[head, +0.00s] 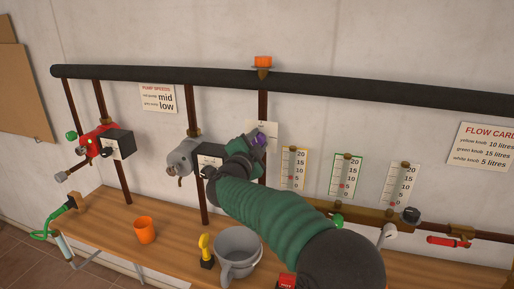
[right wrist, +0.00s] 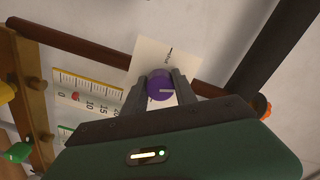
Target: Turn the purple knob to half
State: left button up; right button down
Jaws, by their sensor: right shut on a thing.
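The purple knob (right wrist: 160,86) sits between the two fingers of my right gripper (right wrist: 161,88) in the right wrist view. The fingers are shut on it, one on each side. A pale pointer line shows on the knob's face. A white card (right wrist: 152,55) with small print lies behind the knob. In the head view the knob (head: 259,139) shows only as a bit of purple at the tip of my right gripper (head: 254,142), in front of the vertical pipe. My green right arm hides much of that area. My left gripper is not in view.
A grey pump (head: 181,158) stands left of my right gripper. Several litre gauges (head: 293,168) are to its right. A grey pot (head: 236,250), an orange cup (head: 145,230) and a yellow-handled item (head: 205,248) stand on the wooden bench below. A black pipe (head: 180,75) runs above.

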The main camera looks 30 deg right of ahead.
jog(key=shift+f+m+b, duration=0.25)
jog(key=shift+m+b, duration=0.7)
jog(key=shift+m, duration=0.75)
jog(key=shift+f, duration=0.1)
jog(key=c, duration=1.2)
grip_release()
jog(key=shift+c, duration=0.2)
jog(key=shift+o, duration=1.2)
jog(key=shift+s+r, duration=0.1)
jog(key=shift+r, duration=0.1)
jog(key=shift+a, duration=0.15)
jog(key=b+v, duration=0.1)
jog(key=v, duration=1.5)
jog(key=shift+s+a, duration=0.15)
jog(key=shift+a, duration=0.1)
